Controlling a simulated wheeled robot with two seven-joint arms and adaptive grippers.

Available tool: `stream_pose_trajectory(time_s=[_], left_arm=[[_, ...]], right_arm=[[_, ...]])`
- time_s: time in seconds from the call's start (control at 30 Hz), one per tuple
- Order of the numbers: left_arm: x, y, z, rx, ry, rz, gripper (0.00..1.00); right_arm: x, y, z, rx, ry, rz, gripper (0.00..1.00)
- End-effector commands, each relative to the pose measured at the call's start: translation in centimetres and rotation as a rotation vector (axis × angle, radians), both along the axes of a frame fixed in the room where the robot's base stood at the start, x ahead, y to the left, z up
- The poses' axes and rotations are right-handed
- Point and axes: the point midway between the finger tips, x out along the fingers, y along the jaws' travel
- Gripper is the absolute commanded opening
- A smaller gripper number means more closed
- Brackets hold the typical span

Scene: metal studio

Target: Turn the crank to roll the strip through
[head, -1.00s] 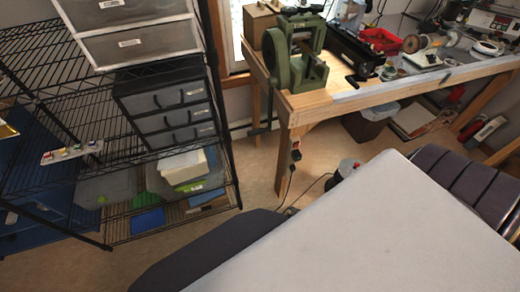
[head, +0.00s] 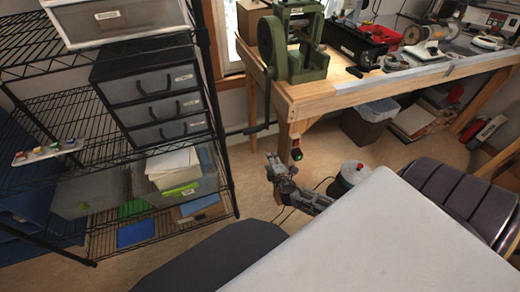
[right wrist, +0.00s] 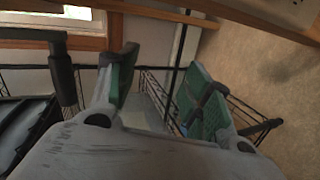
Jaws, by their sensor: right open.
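The green rolling mill (head: 300,48) stands at the left corner of the wooden bench. Its dark crank arm (head: 267,98) hangs down past the bench edge, with the handle (head: 254,130) low at its end. My right gripper (head: 277,168) is below and slightly right of the handle, in front of the bench leg. In the right wrist view, its green-padded fingers (right wrist: 160,90) are open with nothing between them. A dark upright handle (right wrist: 63,75) stands left of the fingers, apart from them. I cannot make out a strip. My left gripper is out of view.
A wire shelf (head: 100,190) with grey drawers (head: 158,110) stands at the left. A pale slab (head: 390,245) fills the lower right.

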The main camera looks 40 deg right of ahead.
Motion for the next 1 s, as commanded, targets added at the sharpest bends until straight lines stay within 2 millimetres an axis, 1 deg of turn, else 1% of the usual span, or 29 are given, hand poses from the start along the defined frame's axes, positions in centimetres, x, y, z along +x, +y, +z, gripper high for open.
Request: stream_pose_trajectory(time_s=[0.03, 0.2, 0.3, 0.4, 0.5, 0.6, 1.0], left_arm=[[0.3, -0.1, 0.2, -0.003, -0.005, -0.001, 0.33], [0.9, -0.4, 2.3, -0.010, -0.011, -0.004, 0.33], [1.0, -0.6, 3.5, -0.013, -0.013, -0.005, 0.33], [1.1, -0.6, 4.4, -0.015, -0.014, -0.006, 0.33], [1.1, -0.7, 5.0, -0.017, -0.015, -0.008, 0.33], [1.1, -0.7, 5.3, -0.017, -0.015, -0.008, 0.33], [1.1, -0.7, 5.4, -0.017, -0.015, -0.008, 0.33]], right_arm=[[0.7, 0.3, 1.0, -0.026, -0.036, 0.018, 0.50], [2.5, 1.7, 5.6, -0.109, -0.153, 0.070, 0.50], [3.1, 2.6, 8.1, -0.148, -0.215, 0.095, 0.50], [3.5, 3.3, 9.9, -0.178, -0.262, 0.114, 0.50], [3.6, 3.8, 11.1, -0.193, -0.288, 0.125, 0.50], [3.6, 3.9, 11.6, -0.199, -0.299, 0.129, 0.50], [3.8, 3.9, 11.6, -0.199, -0.299, 0.128, 0.50]])
